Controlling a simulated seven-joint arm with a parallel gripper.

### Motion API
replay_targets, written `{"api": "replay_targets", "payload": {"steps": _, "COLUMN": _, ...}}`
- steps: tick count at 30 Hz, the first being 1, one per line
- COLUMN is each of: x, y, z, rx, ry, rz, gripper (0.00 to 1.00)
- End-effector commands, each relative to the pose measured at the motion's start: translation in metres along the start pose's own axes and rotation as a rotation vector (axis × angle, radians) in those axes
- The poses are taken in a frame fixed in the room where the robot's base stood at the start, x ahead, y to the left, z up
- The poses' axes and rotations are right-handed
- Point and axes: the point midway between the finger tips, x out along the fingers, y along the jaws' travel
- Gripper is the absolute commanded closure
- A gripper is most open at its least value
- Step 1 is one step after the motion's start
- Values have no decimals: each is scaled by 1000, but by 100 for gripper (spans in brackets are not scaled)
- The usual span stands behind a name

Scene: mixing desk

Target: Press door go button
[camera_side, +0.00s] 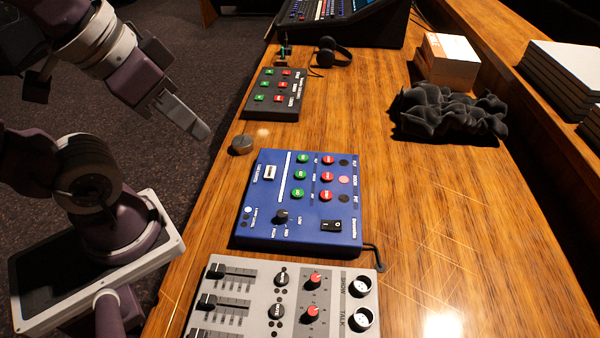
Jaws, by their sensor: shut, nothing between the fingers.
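A blue control box (330,222) lies on the wooden desk in the middle of the view. It carries a column of green buttons and a column of red ones, with small round lamps beside them. The labels are small; the middle row seems to read DOOR. In that row are a green button (299,175), which looks like the door go button, a red button (327,176) and a lit pinkish lamp (343,180). My gripper (201,131) is shut and empty, above the desk's left edge. It is left of and behind the blue box, apart from it.
A dark button box (274,92) lies behind, a grey fader mixer (250,300) in front. Headphones (334,52), black crumpled foam (450,112) and a carton (449,60) lie farther back. The desk right of the box is clear.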

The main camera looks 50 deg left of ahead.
Motion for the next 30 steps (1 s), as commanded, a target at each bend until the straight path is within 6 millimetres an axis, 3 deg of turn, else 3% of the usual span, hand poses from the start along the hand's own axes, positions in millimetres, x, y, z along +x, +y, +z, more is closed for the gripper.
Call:
{"api": "replay_targets", "payload": {"steps": 9, "x": 1, "y": -1, "z": -1, "rx": -2, "ry": 0, "rz": -5, "gripper": 100}}
{"api": "replay_targets", "payload": {"steps": 14, "x": 18, "y": -25, "z": -24, "rx": -38, "ry": 9, "rz": -122, "gripper": 100}}
{"api": "replay_targets", "payload": {"steps": 20, "x": 70, "y": -83, "z": -84, "rx": -68, "ry": 66, "rz": -317, "gripper": 100}}
{"api": "replay_targets", "payload": {"steps": 24, "x": 125, "y": -108, "z": -120, "rx": -64, "ry": 111, "rz": -295, "gripper": 100}}
{"api": "replay_targets", "payload": {"steps": 27, "x": 172, "y": -112, "z": -133, "rx": -84, "ry": 132, "rz": -171, "gripper": 100}}
{"api": "replay_targets", "payload": {"steps": 30, "x": 213, "y": -102, "z": -135, "rx": -141, "ry": 142, "rz": 22, "gripper": 100}}
